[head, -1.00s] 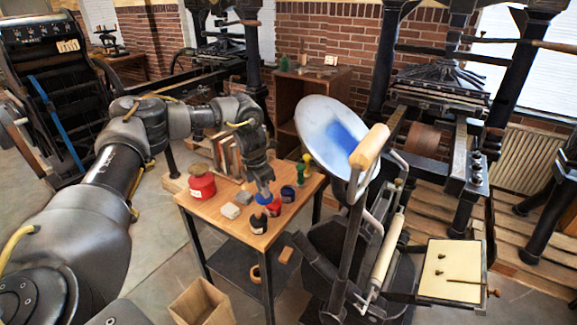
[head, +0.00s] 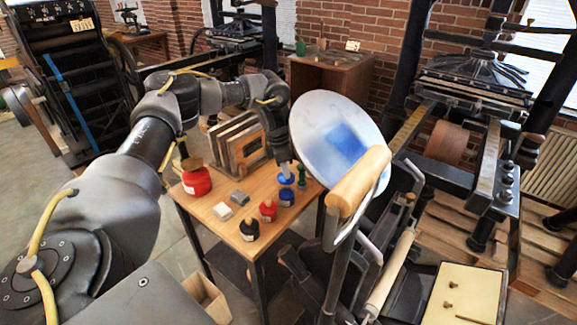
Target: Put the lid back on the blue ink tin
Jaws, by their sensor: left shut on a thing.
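My left gripper (head: 285,164) points down over the small wooden table and is shut on a blue lid (head: 286,179). The dark blue ink tin (head: 287,197) stands on the table just below the lid in the head view. The lid appears apart from the tin, above or slightly behind it; I cannot tell the exact gap. A red tin (head: 268,211) and a black tin (head: 249,230) stand in a row toward the front of the table. My right gripper is not in view.
The press's round disc (head: 338,130) and wooden handle (head: 358,182) stand close to the table's right side.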

